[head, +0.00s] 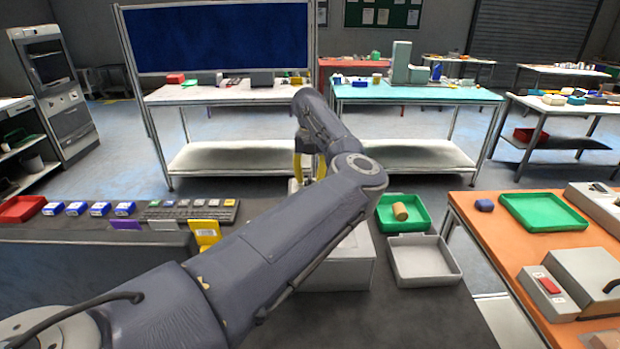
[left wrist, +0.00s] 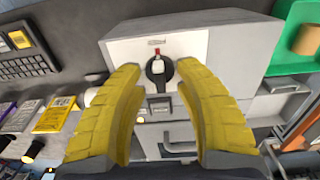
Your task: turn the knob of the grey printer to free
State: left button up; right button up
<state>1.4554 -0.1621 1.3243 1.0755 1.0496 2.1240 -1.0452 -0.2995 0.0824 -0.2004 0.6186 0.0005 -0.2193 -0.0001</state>
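The grey printer (head: 345,268) stands on the dark counter in the head view, partly hidden behind my left arm. Its pale front face (left wrist: 195,48) fills the middle of the left wrist view. The round black knob (left wrist: 157,82) on that face has a white and red pointer, aimed at the top of the picture. My left gripper (left wrist: 158,70) is open, with its yellow fingers apart on either side of the knob and a visible gap to each side. In the head view the left gripper (head: 306,168) is mostly hidden by my arm. The printer's small labels are unreadable. My right gripper is not seen.
A green tray (head: 383,226) with a tan cylinder (head: 400,212) and a grey tray (head: 455,274) lie right of the printer. A keyboard (head: 228,214), several blue boxes (head: 99,209) and a yellow card holder (head: 205,232) lie left. An orange table (head: 500,248) stands at right.

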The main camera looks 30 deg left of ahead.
aim_at(310, 177)
pick_arm(q)
notch_tip(310, 177, up, 12)
jog(key=shift+f, duration=0.2)
dwell(0.4)
